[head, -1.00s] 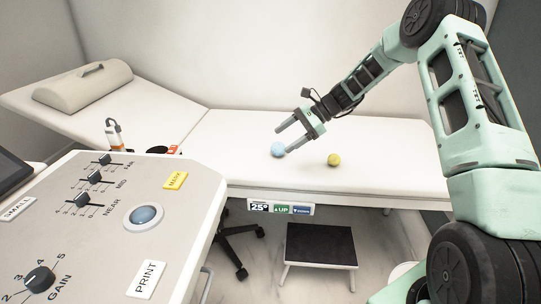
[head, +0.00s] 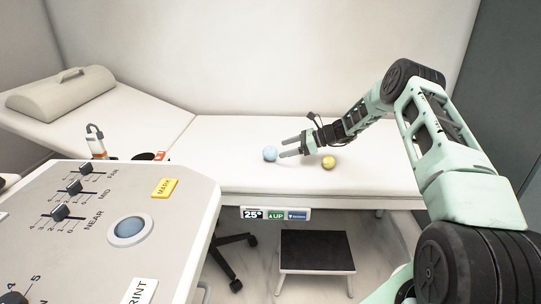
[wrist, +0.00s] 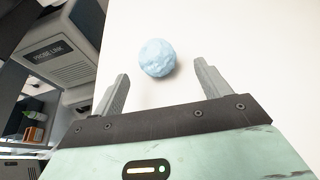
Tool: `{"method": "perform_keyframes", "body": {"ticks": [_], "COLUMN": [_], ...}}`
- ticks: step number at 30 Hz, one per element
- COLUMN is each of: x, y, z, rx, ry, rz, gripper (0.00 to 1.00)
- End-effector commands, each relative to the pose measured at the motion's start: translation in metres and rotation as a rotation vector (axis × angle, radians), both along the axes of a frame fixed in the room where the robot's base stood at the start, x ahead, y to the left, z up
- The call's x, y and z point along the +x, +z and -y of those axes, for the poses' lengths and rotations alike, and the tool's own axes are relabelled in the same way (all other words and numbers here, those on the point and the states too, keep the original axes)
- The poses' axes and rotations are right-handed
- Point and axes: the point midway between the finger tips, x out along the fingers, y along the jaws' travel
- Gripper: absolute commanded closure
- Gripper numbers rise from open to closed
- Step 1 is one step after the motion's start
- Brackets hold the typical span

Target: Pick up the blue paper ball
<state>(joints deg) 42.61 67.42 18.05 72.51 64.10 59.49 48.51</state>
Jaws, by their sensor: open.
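The blue paper ball (head: 270,153) lies on the white exam couch (head: 225,178), left of my gripper. My gripper (head: 281,148) is open and low over the couch, with its fingers pointing left toward the ball. In the wrist view the pale blue crumpled ball (wrist: 157,58) sits just beyond the two spread fingertips (wrist: 162,72), roughly centred between them. Nothing is between the fingers. I cannot tell from the views how far above the couch the fingers are.
A yellow ball (head: 328,162) lies on the couch just below my wrist. The control console (head: 150,195) fills the lower left. A bolster (head: 62,92) rests on the raised couch section. A step stool (head: 316,252) stands below the couch.

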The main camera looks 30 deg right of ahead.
Motion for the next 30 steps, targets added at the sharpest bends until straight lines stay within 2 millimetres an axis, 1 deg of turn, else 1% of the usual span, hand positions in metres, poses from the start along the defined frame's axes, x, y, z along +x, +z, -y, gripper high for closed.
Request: {"method": "perform_keyframes", "body": {"ticks": [1, 10, 18, 21, 26, 29, 30], "x": [0.004, 0.013, 0.033, 0.037, 0.037, 0.037, 0.037], "y": [-0.003, -0.009, -0.022, -0.024, -0.024, -0.024, -0.024], "z": [-0.005, -0.020, -0.049, -0.052, -0.052, -0.052, -0.052], "rx": [-0.001, 0.000, -0.001, -0.001, -0.002, -0.001, -0.001], "ry": [0.001, 0.002, 0.002, 0.000, -0.001, 0.000, 0.000], "rz": [0.000, 0.000, 0.000, 0.000, 0.000, 0.000, 0.000], "gripper": [0.24, 0.24, 0.24, 0.24, 0.24, 0.49, 0.60]}}
